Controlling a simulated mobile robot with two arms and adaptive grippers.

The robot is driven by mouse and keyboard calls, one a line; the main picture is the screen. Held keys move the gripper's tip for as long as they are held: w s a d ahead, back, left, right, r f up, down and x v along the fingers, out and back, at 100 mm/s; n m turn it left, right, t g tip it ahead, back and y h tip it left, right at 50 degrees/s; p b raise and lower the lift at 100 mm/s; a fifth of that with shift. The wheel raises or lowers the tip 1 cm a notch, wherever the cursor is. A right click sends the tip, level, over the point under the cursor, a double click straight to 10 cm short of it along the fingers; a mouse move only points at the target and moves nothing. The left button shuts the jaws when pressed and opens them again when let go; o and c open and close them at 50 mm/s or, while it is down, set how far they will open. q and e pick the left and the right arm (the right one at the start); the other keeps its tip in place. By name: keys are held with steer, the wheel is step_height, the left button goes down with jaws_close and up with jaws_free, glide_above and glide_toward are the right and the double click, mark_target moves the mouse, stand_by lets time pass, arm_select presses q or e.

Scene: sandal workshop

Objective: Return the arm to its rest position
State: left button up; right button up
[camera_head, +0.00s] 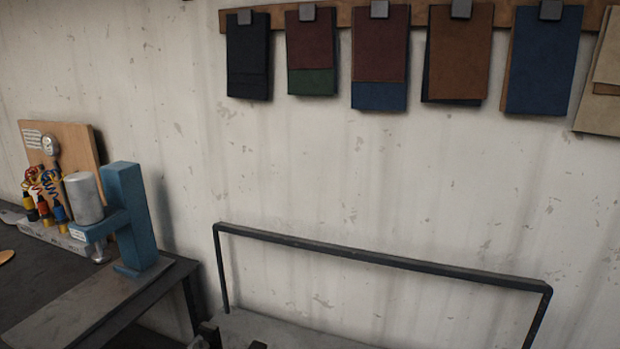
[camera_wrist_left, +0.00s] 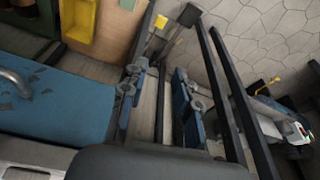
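My left gripper (camera_wrist_left: 158,74) shows in the left wrist view, its two blue fingers with grey joints standing apart. Nothing is held between them; a grey surface and dark bars show through the gap. Neither gripper is seen in the head view, and my right gripper is in no view. No arm can be made out clearly in the head view, so its pose cannot be told from there.
A blue press (camera_head: 132,215) stands on a dark bench (camera_head: 80,310) at left, beside a tool board (camera_head: 75,145). Leather swatches (camera_head: 380,55) hang on the wall. A dark rail (camera_head: 380,256) crosses below. The wrist view shows a blue surface (camera_wrist_left: 60,105) and a yellow bin (camera_wrist_left: 78,20).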

arm_select(q)
step_height(320, 180, down, 13)
steer(key=s, duration=0.2)
steer(key=s+a+f+g, duration=0.2)
steer(key=s+a+f, duration=0.1)
steer(key=s+f, duration=1.5)
steer(key=shift+a+f, duration=0.15)
steer(key=shift+f, duration=0.05)
